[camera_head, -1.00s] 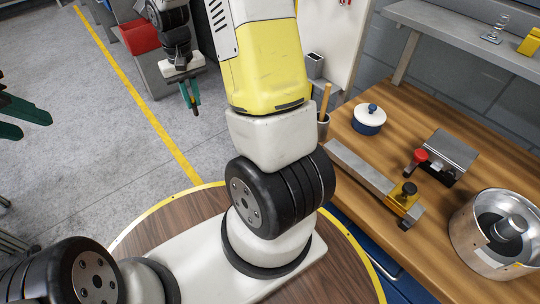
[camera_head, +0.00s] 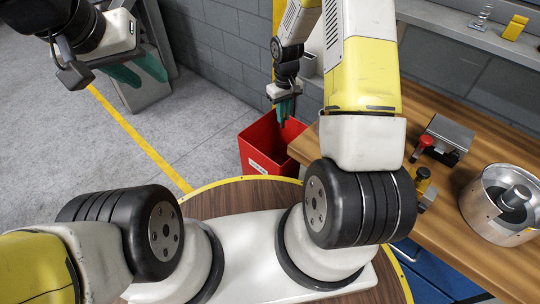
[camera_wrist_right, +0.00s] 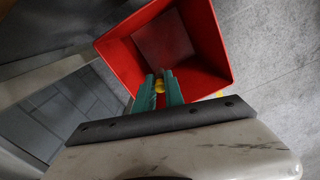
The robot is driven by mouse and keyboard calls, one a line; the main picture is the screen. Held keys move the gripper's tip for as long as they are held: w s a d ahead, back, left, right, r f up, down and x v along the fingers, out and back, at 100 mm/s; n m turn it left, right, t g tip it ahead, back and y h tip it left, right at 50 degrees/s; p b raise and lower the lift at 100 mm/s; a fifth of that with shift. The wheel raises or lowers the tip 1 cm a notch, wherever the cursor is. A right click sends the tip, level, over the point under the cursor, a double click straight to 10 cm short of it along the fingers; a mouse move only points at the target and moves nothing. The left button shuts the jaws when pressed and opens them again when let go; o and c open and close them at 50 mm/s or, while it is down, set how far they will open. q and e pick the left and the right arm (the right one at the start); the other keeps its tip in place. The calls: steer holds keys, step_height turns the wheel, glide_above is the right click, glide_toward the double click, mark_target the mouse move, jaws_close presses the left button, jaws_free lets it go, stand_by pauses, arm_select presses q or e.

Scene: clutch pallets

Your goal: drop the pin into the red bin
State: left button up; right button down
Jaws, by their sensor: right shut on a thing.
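The red bin (camera_head: 258,150) stands on the floor beside the wooden bench in the head view; its open inside fills the top of the right wrist view (camera_wrist_right: 215,45). My right gripper (camera_head: 284,112) points down over the bin's opening. In the right wrist view its green fingers (camera_wrist_right: 163,84) are shut on a small yellow piece, the pin (camera_wrist_right: 160,86), of which only a bit shows between the tips. My left gripper (camera_head: 138,72) is raised at the upper left of the head view, its two green fingers apart and empty.
The wooden bench (camera_head: 455,185) at the right carries a metal pot (camera_head: 480,205), a fixture with a red knob (camera_head: 425,141) and a grey angled block (camera_head: 447,135). A grey wall stands behind. Grey floor with a yellow line (camera_head: 140,138) is clear at the left.

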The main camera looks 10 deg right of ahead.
steer(key=shift+f, duration=2.3)
steer(key=c, duration=1.3)
jaws_free()
steer(key=shift+c, duration=0.2)
steer(key=shift+r, duration=3.9)
